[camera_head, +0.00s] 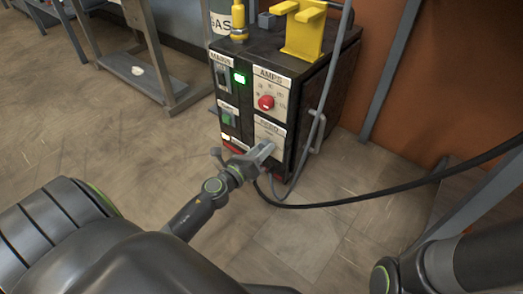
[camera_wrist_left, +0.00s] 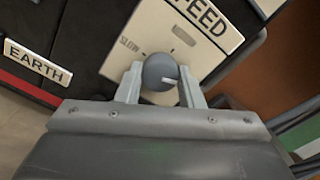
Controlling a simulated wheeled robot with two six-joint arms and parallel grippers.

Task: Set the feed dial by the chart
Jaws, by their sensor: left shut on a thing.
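The feed dial (camera_wrist_left: 160,74) is a round grey knob with a white pointer mark, on a pale plate (camera_wrist_left: 140,35) marked FEED and SLOW. In the left wrist view the pointer is toward the right of the knob. My left gripper (camera_wrist_left: 160,88) has one finger on each side of the dial and is shut on it. In the head view my left gripper (camera_head: 265,150) is at the machine's lower front and hides the dial. The chart is not seen in these frames. My right arm shows at the lower right; its gripper is out of view.
The dark welding machine (camera_head: 325,84) has a red AMPS knob (camera_head: 266,102) above the feed plate, a lit green MAINS lamp (camera_head: 240,78), and a yellow holder (camera_head: 304,35) on top. A black cable (camera_head: 370,199) runs right. A metal bench (camera_head: 135,70) stands at left. The floor in front is clear.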

